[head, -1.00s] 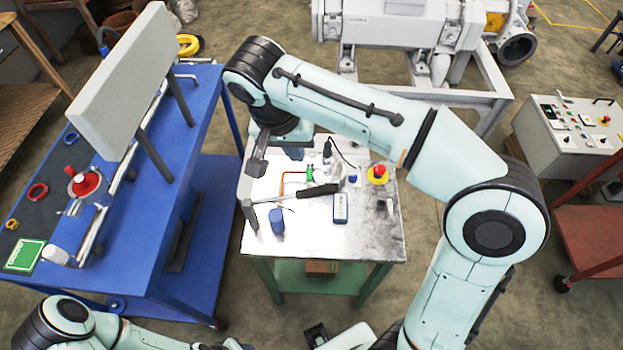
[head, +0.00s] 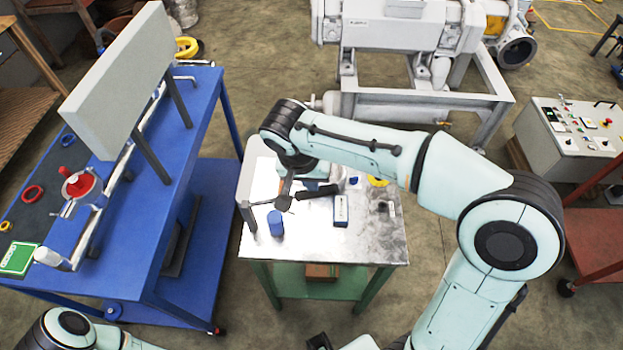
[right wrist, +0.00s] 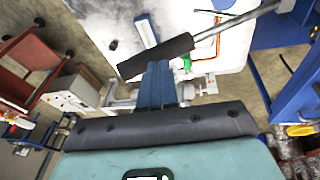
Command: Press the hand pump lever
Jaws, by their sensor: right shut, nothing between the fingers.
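The hand pump lever has a black grip (head: 319,191) and lies nearly level across the metal-topped table (head: 360,245) in the head view. In the right wrist view the black grip (right wrist: 140,63) and its silver rod (right wrist: 240,21) cross the upper middle. My right gripper (head: 311,184) is shut and empty, at the grip and partly hidden by my wrist. In the right wrist view its blue fingers (right wrist: 157,70) overlap the grip's near edge; I cannot tell whether they touch it.
On the metal table stand a blue cylinder (head: 276,223) and a blue-and-white box (head: 341,210). A blue cart (head: 185,255) with a grey panel (head: 120,85) is at the left. A control box (head: 570,128) stands at the right, grey machinery (head: 400,40) behind.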

